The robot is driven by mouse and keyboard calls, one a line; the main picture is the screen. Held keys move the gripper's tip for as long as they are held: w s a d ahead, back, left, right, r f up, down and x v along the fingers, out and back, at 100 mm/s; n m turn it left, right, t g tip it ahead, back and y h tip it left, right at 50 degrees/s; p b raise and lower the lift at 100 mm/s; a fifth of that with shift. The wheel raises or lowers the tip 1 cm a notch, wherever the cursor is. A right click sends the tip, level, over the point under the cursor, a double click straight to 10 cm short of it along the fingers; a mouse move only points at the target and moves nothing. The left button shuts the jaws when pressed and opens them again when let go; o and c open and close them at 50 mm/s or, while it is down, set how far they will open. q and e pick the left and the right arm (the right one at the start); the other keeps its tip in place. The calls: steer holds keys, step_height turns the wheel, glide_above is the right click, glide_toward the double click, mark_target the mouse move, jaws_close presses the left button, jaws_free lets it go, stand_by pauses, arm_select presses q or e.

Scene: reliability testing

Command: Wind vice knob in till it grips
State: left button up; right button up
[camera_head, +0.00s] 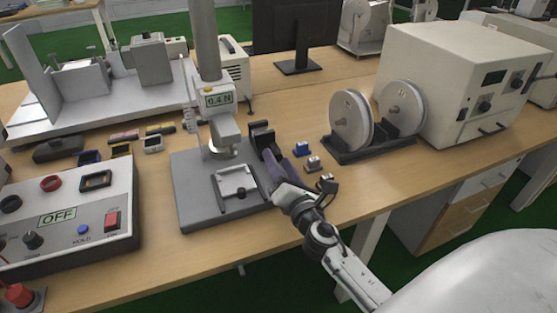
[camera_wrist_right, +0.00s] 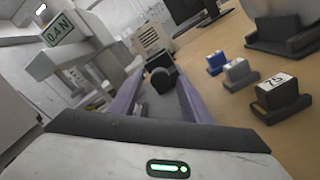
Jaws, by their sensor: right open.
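A small black vice (camera_head: 262,132) stands at the back right of the grey test-stand base (camera_head: 190,208). In the right wrist view its dark body (camera_wrist_right: 157,61) is ahead, with a round dark knob (camera_wrist_right: 164,78) facing me. My right gripper (camera_head: 270,160) reaches in from the lower right toward the vice. In the wrist view its two purple fingers (camera_wrist_right: 160,90) are apart, with the knob in line between their tips. I cannot tell whether they touch it. In the head view the fingers hide the knob. My left gripper is not in view.
The test-stand column with a "0.4 N" display (camera_head: 219,99) rises left of the vice. Small blocks (camera_head: 313,163) stand right of my gripper. A two-reel device (camera_head: 352,120) is farther right, and a control box (camera_head: 75,215) sits left. The table's front edge is near my arm.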

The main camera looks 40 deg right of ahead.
steer(key=shift+w, duration=0.3)
steer(key=shift+d, duration=0.1)
steer(key=c, duration=1)
steer(key=m, duration=0.4)
steer(key=shift+c, duration=0.2)
steer(key=o, duration=1)
steer(key=shift+o, duration=0.2)
steer(key=shift+s, duration=0.1)
